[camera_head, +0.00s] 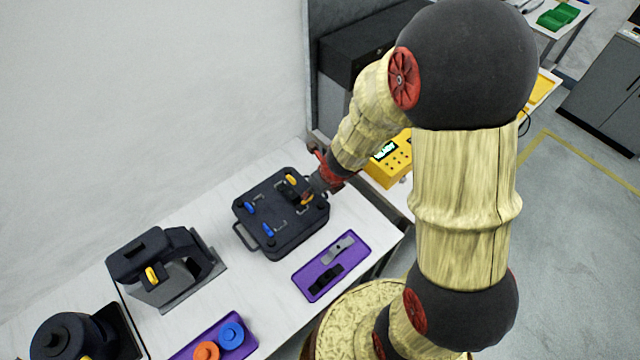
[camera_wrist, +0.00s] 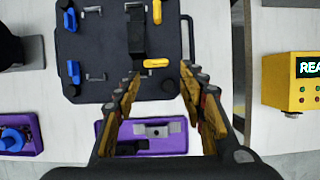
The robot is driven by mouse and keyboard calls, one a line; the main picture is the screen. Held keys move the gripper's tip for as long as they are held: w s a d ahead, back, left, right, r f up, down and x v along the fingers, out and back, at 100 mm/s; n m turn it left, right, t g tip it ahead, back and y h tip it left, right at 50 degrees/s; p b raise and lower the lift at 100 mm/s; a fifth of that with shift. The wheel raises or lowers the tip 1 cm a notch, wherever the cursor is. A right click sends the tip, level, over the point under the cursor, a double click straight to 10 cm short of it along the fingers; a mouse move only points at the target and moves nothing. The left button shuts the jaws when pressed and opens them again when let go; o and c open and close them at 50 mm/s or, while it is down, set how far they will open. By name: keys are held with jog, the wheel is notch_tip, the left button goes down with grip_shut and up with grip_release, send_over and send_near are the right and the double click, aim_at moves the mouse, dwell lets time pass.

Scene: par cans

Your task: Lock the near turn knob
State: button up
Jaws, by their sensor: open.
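A dark case (camera_head: 262,188) lies on the white bench, seen from above in the wrist view (camera_wrist: 110,55). It carries two yellow turn knobs and two blue ones. The yellow knob closest to my gripper (camera_wrist: 157,63) lies crosswise in the wrist view; in the head view it is partly hidden (camera_head: 307,199). The other yellow knob (camera_wrist: 157,12) points lengthwise, as do the blue knobs (camera_wrist: 70,19) (camera_wrist: 74,72). A black latch piece (camera_wrist: 136,35) sits beside the yellow knobs. My gripper (camera_wrist: 160,80) is open and empty, with the closest yellow knob just beyond its fingertips, between their lines.
A purple tray (camera_head: 310,290) with a grey and a black part lies beside the case. A yellow device with a display (camera_wrist: 292,80) stands to the right. A black fixture (camera_head: 150,262) and another purple tray (camera_head: 238,349) are at lower left.

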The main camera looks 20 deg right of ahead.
jog(key=shift+v, duration=2.5)
jog(key=s+a+r+n+g+y, duration=0.15)
jog(key=s+n, duration=0.25)
jog(key=n, duration=0.5)
jog(key=s+a+r+n+g, duration=0.1)
jog(key=s+a+r+n, duration=0.15)
jog(key=n, duration=0.75)
jog(key=s+d+r+n+t+h+b, duration=0.2)
jog(key=s+r+n+t+h+b, duration=0.1)
jog(key=s+r+n+b, duration=0.4)
jog(key=s+r+n, duration=0.3)
jog(key=r+n, duration=0.3)
jog(key=shift+d+n+t, duration=0.3)
jog(key=shift+d+t, duration=0.05)
